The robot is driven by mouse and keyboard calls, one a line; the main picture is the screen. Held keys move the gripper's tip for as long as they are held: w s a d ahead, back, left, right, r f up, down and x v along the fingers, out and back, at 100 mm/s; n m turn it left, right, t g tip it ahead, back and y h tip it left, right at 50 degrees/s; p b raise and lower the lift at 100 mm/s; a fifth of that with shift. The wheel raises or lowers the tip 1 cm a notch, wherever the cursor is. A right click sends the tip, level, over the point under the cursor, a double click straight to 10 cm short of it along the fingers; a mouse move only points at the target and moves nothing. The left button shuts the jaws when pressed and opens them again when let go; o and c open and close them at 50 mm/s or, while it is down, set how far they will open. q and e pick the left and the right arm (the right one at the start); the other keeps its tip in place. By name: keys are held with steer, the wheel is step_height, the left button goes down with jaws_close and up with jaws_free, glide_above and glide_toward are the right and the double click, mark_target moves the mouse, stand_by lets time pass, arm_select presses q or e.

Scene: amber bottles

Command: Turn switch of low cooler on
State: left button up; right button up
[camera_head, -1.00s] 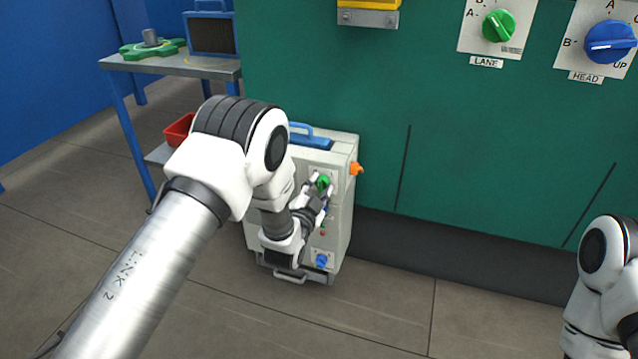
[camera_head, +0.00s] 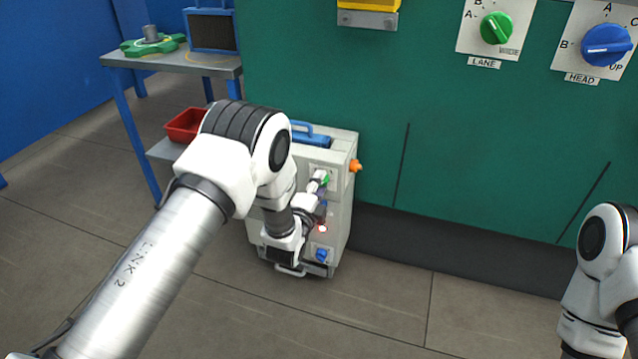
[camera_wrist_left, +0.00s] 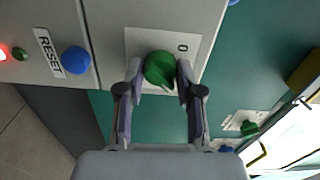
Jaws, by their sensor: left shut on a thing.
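The low cooler (camera_head: 340,200) is a pale grey box on the floor against the green wall. Its green switch knob (camera_wrist_left: 158,68) sits on a light plate marked 0 in the left wrist view; the pointer slants to the lower right there. In the head view the knob (camera_head: 325,181) is partly hidden by my left gripper (camera_head: 318,183). My left gripper (camera_wrist_left: 155,72) is shut on the green knob, one finger on each side. A small lamp (camera_head: 322,229) on the cooler glows red. My right gripper is out of view; only part of that arm shows.
A blue RESET button (camera_wrist_left: 75,60) is beside the switch plate. An orange knob (camera_head: 356,166) sticks out of the cooler's side. A blue-legged table (camera_head: 185,66) with a red bin (camera_head: 184,125) stands to the left. Floor in front is clear.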

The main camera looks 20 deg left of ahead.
arm_select(q)
steer(key=shift+m, duration=0.5)
steer(key=o, duration=1.2)
steer(key=shift+c, duration=0.2)
steer(key=s, duration=1.2)
steer(key=shift+a, duration=0.2)
